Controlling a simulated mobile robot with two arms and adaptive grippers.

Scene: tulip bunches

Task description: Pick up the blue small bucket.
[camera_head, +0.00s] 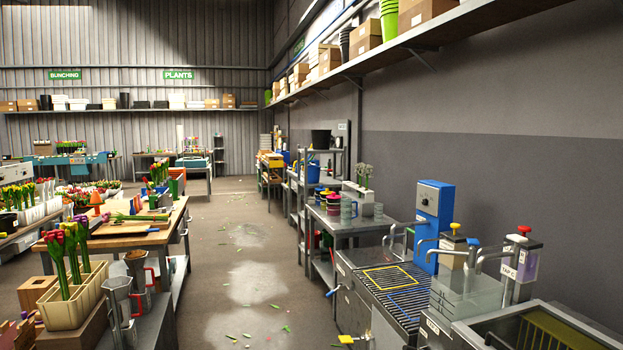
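A blue bucket-like container (313,172) stands on the metal benches along the right wall, in the middle distance. It is small in the picture, and I cannot tell its exact shape or whether it is the small bucket. A blue holder with tulips (156,188) stands at the far end of the wooden table on the left; I cannot tell whether it is a bucket. Neither of my grippers shows in the head view.
A wooden work table (150,239) stands at the left, with a cream planter of tulips (74,308) nearer. A steel sink unit (363,309) with a blue dispenser (433,220) lines the right. The concrete aisle (255,265) between is open, with small green scraps.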

